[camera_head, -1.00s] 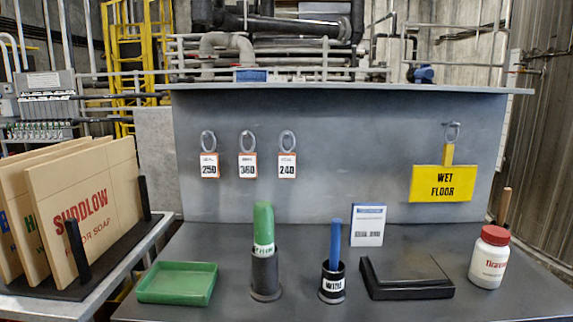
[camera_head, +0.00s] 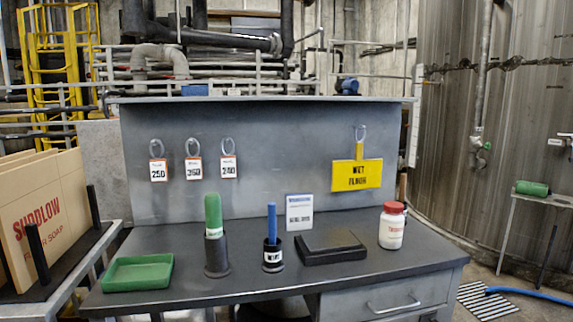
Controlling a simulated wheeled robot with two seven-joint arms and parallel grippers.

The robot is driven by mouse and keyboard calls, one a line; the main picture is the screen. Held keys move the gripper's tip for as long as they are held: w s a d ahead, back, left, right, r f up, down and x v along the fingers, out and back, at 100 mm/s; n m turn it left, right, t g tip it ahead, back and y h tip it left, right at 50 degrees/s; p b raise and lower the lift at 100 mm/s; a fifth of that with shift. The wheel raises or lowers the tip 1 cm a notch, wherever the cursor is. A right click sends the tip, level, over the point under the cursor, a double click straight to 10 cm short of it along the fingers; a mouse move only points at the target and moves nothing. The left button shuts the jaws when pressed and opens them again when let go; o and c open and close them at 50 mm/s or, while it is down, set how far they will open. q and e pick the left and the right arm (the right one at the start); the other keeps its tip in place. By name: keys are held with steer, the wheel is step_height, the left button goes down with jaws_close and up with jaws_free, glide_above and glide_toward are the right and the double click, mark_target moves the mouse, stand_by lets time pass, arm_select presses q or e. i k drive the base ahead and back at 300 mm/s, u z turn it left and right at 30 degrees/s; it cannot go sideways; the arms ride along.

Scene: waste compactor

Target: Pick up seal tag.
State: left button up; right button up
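Three white seal tags with orange edges hang by grey loops on the grey back panel (camera_head: 270,190) of the bench. The left tag (camera_head: 158,170) reads 250. The middle tag (camera_head: 194,168) appears to read 360. The right tag (camera_head: 228,167) appears to read 240. They hang in a row, apart from one another. Neither of my grippers shows in the head view.
On the dark bench (camera_head: 300,278) stand a green tray (camera_head: 138,273), a green-handled holder (camera_head: 214,235), a blue-handled holder (camera_head: 272,238), a small sign (camera_head: 299,212), a black pad (camera_head: 331,247) and a red-capped jar (camera_head: 392,226). A yellow sign (camera_head: 357,174) hangs right. Boards (camera_head: 45,215) stand left.

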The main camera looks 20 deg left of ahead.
mark_target(228, 165)
steer(key=z, duration=0.3)
steer(key=i, duration=0.95)
steer(key=u, duration=0.05)
